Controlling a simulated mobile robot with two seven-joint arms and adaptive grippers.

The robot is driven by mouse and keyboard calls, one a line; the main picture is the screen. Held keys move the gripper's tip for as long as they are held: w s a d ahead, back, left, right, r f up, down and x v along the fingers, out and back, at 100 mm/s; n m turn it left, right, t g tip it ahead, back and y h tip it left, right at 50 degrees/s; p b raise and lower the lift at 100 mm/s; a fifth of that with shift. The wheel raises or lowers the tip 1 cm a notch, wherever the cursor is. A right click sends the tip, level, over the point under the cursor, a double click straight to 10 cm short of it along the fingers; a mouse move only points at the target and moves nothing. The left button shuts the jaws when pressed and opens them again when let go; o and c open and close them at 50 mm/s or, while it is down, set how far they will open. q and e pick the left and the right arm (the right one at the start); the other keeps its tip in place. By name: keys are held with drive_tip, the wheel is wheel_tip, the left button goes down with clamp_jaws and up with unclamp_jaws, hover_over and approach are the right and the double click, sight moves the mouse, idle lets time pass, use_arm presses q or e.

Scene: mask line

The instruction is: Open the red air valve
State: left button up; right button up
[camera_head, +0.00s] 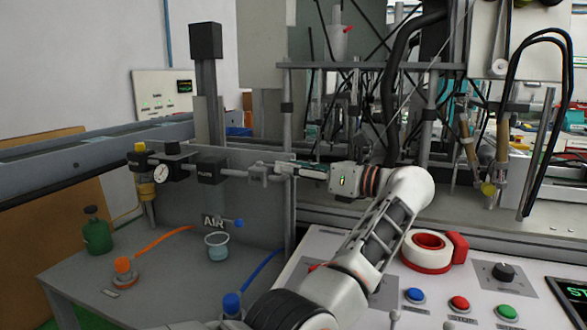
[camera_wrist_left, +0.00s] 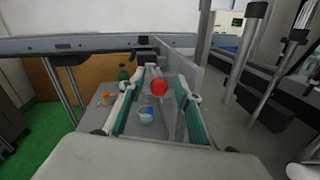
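The red air valve shows as a round red knob (camera_wrist_left: 159,87) in the left wrist view, at the end of a grey air line. My left gripper (camera_head: 284,168) is level with the pipe's right end. Its two teal-padded fingers stand apart in the wrist view, with the red knob seen between them. Whether a finger touches the knob cannot be told. My right gripper is in neither view.
A small cup (camera_head: 217,246), a green bottle (camera_head: 97,231) and orange (camera_head: 125,268) and blue (camera_head: 232,303) hose fittings are on the grey bench. A panel with buttons (camera_head: 459,303) and a tape roll (camera_head: 427,251) is at right. A grey upright plate stands behind the pipe.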

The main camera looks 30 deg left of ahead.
use_arm(q)
drive_tip(key=d, duration=0.7)
drive_tip(key=shift+w+d, duration=0.15)
drive_tip(key=shift+d, duration=0.1)
idle(0.5)
